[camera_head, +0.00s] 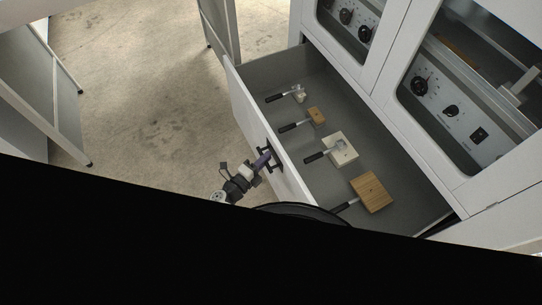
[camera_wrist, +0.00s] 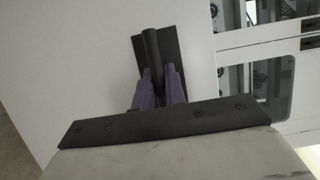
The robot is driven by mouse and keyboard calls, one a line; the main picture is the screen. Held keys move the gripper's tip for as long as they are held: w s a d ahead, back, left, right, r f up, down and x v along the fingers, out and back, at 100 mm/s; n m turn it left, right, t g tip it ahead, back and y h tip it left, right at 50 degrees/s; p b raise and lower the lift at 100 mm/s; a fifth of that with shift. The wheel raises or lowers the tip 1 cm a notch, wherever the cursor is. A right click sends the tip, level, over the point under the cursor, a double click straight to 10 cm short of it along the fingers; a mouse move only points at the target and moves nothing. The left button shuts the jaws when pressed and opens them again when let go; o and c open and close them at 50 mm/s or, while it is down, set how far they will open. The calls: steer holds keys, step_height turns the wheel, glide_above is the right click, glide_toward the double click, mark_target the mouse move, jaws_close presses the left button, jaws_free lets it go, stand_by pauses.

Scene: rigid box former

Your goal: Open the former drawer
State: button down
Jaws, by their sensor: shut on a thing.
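The former drawer (camera_head: 262,128) stands pulled out from the white machine in the head view, and its grey inside shows. Its black handle (camera_head: 270,154) is on the outer face of the white front. My gripper (camera_head: 262,161) is at this handle, with its purple fingers closed around it. In the wrist view the purple fingertips of my gripper (camera_wrist: 160,88) sit on both sides of the black handle bar (camera_wrist: 151,45). The white drawer front (camera_wrist: 100,60) lies behind it. My own dark body hides the near end of the drawer in the head view.
Several handled blocks lie in the drawer, among them a large wooden block (camera_head: 372,194) and a cream block (camera_head: 341,150). The machine's control panels (camera_head: 450,110) rise at the right. A grey panel stand (camera_head: 45,85) is at the left. Concrete floor (camera_head: 140,90) between is clear.

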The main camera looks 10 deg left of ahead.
steer(key=shift+s+a, duration=0.1)
steer(key=shift+a, duration=0.05)
steer(key=c, duration=1.5)
jaws_free()
steer(key=shift+o, duration=0.2)
steer(key=v, duration=0.7)
steer(key=shift+s, duration=0.25)
steer(key=shift+a, duration=0.1)
